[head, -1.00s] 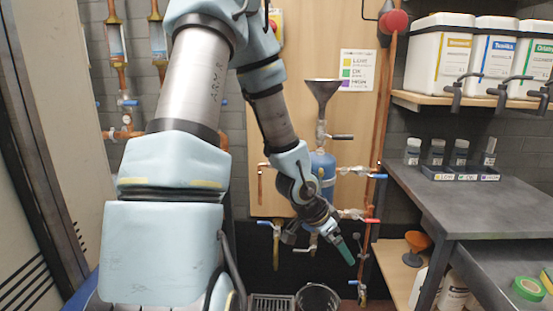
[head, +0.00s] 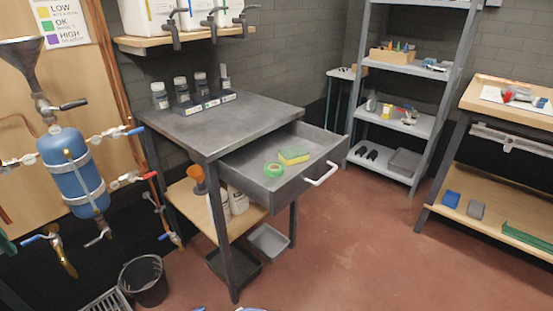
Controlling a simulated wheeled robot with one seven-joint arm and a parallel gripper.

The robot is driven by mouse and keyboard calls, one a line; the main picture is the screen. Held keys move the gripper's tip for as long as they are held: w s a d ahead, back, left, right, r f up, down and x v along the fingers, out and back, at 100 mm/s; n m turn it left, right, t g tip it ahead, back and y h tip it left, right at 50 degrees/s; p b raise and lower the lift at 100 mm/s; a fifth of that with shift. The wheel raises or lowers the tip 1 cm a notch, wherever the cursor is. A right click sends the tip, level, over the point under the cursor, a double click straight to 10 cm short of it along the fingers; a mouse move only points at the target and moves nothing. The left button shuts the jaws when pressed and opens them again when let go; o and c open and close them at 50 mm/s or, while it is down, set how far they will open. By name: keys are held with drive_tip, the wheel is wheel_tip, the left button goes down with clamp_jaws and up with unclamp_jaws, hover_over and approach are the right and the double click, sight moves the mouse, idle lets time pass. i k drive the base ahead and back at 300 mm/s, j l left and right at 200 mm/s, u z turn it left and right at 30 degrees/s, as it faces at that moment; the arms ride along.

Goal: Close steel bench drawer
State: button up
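The steel bench (head: 225,124) stands left of centre in the head view, dark grey with a flat top. Its drawer (head: 256,200) is pulled well out toward the right. A white bar handle (head: 321,175) is on the drawer's front. A green tape roll (head: 274,170) and a yellow-green sponge (head: 294,155) lie inside the drawer. My gripper is not in the current view.
A bottle rack (head: 205,101) sits on the bench top. Bottles and an orange funnel (head: 197,176) are on the lower shelf. A black bucket (head: 144,281) stands at the front left. Red floor (head: 350,235) is clear right of the drawer. A grey shelf rack (head: 395,125) stands behind.

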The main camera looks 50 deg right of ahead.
sight(243, 168)
drive_tip(key=l+z, duration=0.15)
drive_tip(key=z, duration=0.2)
drive_tip(key=l+z, duration=0.15)
drive_tip(key=z, duration=0.2)
drive_tip(key=i+l+z, duration=0.1)
drive_tip(key=z, duration=0.3)
